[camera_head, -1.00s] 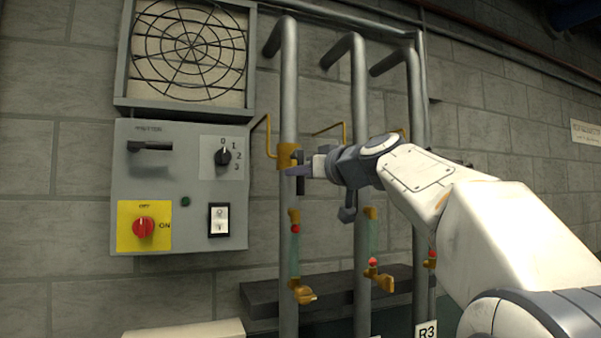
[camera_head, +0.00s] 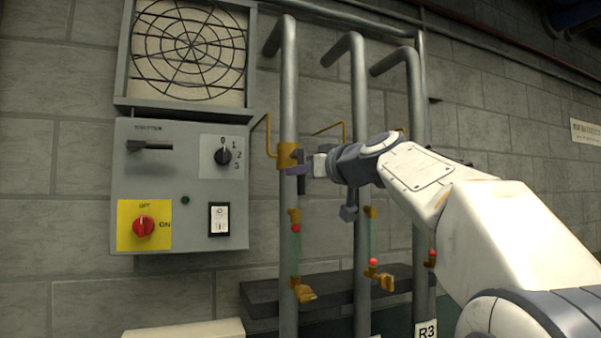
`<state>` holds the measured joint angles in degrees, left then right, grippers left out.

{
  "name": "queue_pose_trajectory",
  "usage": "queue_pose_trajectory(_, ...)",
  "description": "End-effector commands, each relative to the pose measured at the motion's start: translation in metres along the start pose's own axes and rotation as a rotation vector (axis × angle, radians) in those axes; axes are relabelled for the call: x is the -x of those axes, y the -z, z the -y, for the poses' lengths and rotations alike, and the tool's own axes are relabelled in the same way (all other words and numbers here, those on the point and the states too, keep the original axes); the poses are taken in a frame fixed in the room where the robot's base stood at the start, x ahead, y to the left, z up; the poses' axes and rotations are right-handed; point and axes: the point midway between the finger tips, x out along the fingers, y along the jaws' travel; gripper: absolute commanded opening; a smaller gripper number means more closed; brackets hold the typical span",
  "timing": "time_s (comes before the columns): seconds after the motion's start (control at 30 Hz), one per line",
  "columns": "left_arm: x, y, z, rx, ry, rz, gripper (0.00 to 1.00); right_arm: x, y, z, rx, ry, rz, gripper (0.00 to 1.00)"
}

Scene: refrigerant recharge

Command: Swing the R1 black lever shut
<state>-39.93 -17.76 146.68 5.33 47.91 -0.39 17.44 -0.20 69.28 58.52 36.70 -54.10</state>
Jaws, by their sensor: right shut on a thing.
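The black lever (camera_head: 301,184) hangs at the brass valve (camera_head: 286,156) on the leftmost grey pipe, and much of it is hidden by my gripper. My right gripper (camera_head: 300,166) reaches in from the right and is shut on the lever at the valve. No label shows on this pipe in view, so I cannot read whether it is R1. My left gripper is not in view.
A grey control box (camera_head: 180,185) with a red switch hangs left of the pipes. Below the valve are a sight glass (camera_head: 295,250) and a brass tap (camera_head: 304,293). Two more pipes (camera_head: 358,110) stand to the right, the far one labelled R3 (camera_head: 427,331).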

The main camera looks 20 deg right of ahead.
Motion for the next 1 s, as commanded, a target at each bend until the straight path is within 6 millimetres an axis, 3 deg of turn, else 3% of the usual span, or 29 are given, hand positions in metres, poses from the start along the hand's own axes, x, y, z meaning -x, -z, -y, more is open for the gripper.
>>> queue_pose_trajectory(0.5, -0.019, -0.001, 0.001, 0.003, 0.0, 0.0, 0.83, 0.003, 0.003, -0.013, 0.357, -0.002, 0.067, 0.0)
queue_pose_trajectory(1.0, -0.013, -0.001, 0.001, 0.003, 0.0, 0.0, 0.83, 0.006, 0.016, -0.027, 0.823, -0.003, 0.16, 0.0)
